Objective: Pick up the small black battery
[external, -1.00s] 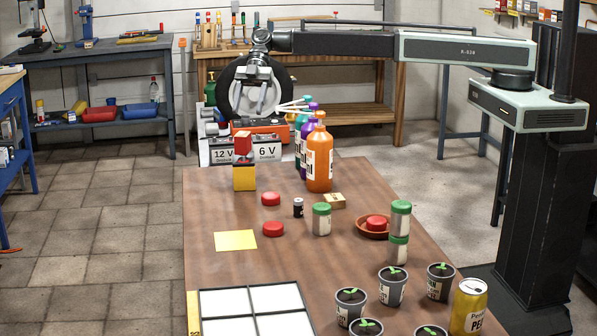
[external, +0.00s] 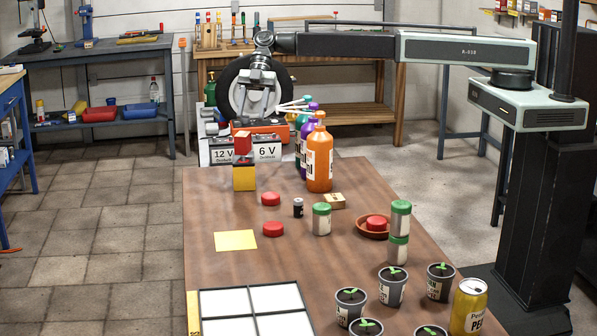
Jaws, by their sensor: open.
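The small black battery (external: 298,208) stands upright on the brown table (external: 215,200), between a red lid-like disc and a green-capped jar. It has a pale label band. My gripper (external: 256,110) hangs at the far end of the table, in front of a black wheel and well above and behind the battery in the picture. Its jaws are open and nothing shows between them. The lower part of the gripper is hard to make out against the wheel.
Near the battery are red discs (external: 271,199), a green-capped jar (external: 321,219), a small tan box (external: 335,201) and a tall orange bottle (external: 319,158). A yellow sheet (external: 235,240) lies left. Potted seedlings (external: 392,288) stand in front right. The left table edge is clear.

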